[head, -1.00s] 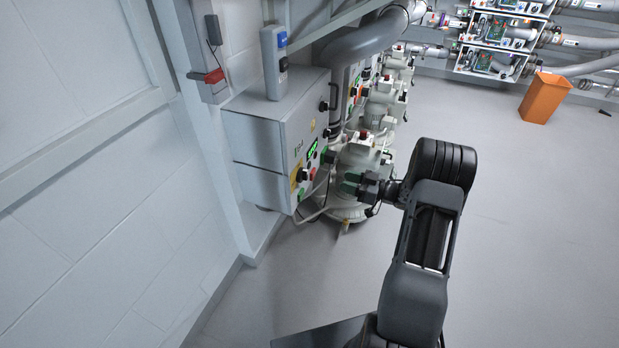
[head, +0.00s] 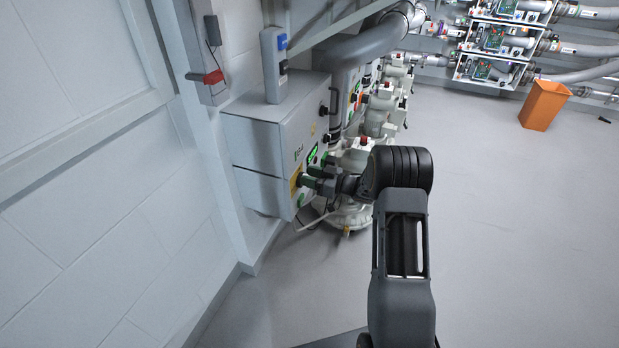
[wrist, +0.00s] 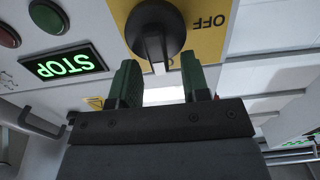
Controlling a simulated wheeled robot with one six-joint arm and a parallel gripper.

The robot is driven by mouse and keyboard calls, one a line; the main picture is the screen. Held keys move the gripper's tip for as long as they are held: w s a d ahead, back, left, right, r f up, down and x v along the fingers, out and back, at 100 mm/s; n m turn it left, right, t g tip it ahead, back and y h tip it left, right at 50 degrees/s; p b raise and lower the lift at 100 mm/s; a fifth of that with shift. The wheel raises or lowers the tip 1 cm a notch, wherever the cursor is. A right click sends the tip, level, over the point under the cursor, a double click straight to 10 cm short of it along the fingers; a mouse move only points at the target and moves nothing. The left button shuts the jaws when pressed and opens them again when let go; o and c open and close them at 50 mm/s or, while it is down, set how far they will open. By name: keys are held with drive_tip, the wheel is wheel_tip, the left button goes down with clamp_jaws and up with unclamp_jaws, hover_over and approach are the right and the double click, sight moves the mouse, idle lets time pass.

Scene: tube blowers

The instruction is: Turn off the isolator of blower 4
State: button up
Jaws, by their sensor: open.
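The isolator is a black rotary knob (wrist: 155,35) on a yellow plate (wrist: 203,25) in the wrist view. The plate shows the word OFF, upside down in this view. My gripper (wrist: 162,80) is open, with its two green fingertips just below the knob in the picture and a gap between them. The fingers do not appear to touch the knob. In the head view, my gripper (head: 308,178) is at the front of the grey control box (head: 262,140) and hides the knob; only part of the yellow plate (head: 295,182) shows. I cannot read the blower number.
A blower (head: 350,215) stands close behind my wrist. The wall is at the left.

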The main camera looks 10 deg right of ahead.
sight(300, 185)
clamp_jaws()
idle(0.4)
drive_tip(key=shift+a+n, duration=0.1)
drive_tip(key=shift+n, duration=0.2)
drive_tip(key=shift+s+a+f+n+b, duration=0.2)
drive_tip(key=shift+s+f+n+b, duration=0.2)
drive_tip(key=shift+n+b, duration=2.3)
drive_tip(key=shift+s+a+f+n+b, duration=0.25)
drive_tip(key=shift+f+n+b, duration=0.15)
drive_tip(key=shift+n+b, duration=2.25)
drive_tip(key=shift+s+a+f+n+b, duration=0.15)
drive_tip(key=shift+s+f+n+b, duration=0.25)
drive_tip(key=shift+n+b, duration=2.25)
drive_tip(key=shift+n+p, duration=0.4)
drive_tip(key=shift+n, duration=0.4)
unclamp_jaws()
drive_tip(key=shift+a+f, duration=0.1)
